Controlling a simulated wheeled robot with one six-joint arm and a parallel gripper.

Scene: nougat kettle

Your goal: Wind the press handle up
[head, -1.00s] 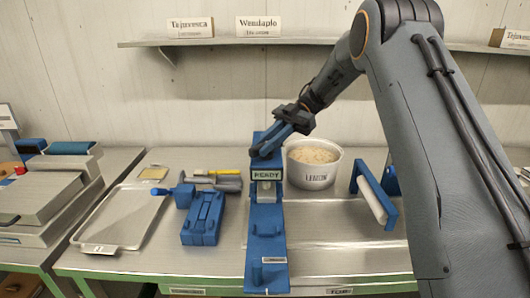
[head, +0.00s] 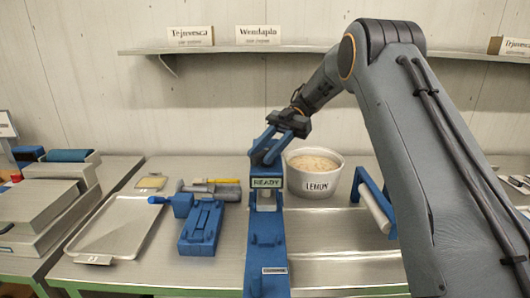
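The blue press (head: 266,225) stands on the metal table in the middle, with a READY label (head: 267,183) on its upper front. My gripper (head: 268,148) is at the top of the press, reaching down from the upper right. Blue slanted bars show there, and I cannot tell which are my fingers and which belong to the press handle. The fingertips are close to the press top or touching it. Whether they are shut on the handle is hidden by the small, overlapping shapes.
A white pot marked LEMON (head: 317,184) stands close to the right of the press. A blue frame with a pale roller (head: 374,208) is further right. A blue device (head: 201,228) and a metal tray (head: 113,231) lie left. A shelf (head: 230,47) runs behind.

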